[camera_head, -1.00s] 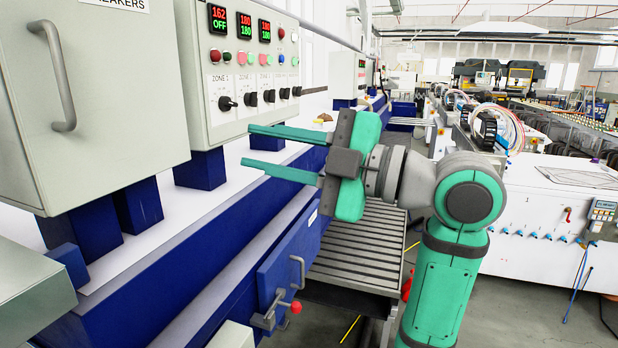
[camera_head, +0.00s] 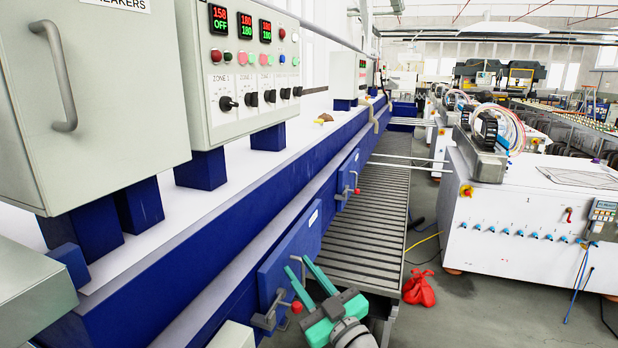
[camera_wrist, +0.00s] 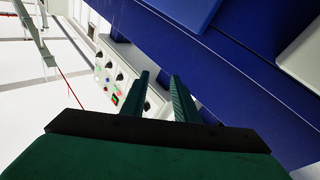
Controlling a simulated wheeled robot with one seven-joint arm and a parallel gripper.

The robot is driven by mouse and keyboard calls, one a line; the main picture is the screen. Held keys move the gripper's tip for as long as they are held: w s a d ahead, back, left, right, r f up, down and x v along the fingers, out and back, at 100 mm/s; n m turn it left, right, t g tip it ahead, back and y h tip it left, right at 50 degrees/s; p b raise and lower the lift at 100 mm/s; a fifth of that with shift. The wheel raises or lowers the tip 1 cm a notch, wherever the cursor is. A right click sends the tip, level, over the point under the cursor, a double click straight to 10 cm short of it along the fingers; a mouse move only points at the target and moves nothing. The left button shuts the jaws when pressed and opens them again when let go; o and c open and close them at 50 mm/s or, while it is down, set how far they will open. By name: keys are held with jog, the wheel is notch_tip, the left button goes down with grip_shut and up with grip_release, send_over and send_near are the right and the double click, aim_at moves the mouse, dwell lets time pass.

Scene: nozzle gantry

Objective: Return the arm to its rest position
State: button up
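My gripper (camera_head: 306,274) is low at the bottom of the head view, in front of the blue machine's lower door and its red-knobbed latch. Its two green fingers are parted and point up and to the left, with nothing between them. The wrist view also shows the parted fingers (camera_wrist: 163,98), empty, with the control panel (camera_wrist: 122,75) beyond them. Most of my arm is below the edge of the head view.
The grey control panel (camera_head: 228,82) has a display reading 158 OFF and several knobs. A latch handle (camera_head: 270,312) is close to my gripper. A slatted conveyor (camera_head: 365,225) runs behind it. A red object (camera_head: 420,288) lies on the floor.

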jog(key=s+d+f+m+h, duration=0.1)
jog(key=s+f+m+h, duration=0.55)
jog(key=f, duration=0.75)
jog(key=s+d+f+m+h, duration=0.1)
jog(key=s+f+m+h, duration=0.2)
jog(key=s+f, duration=0.9)
jog(key=s+f+m+g+h, duration=0.1)
jog(key=s+f, duration=0.3)
jog(key=s, duration=0.3)
jog(key=s+f+h, duration=0.1)
jog(key=s+f, duration=0.4)
jog(key=s, duration=0.1)
jog(key=s+r, duration=0.3)
jog(key=s, duration=1.1)
jog(key=shift+s+a+n+g, duration=0.3)
jog(key=shift+s+n+g, duration=0.1)
jog(key=shift+n, duration=0.05)
jog(key=shift+w, duration=0.15)
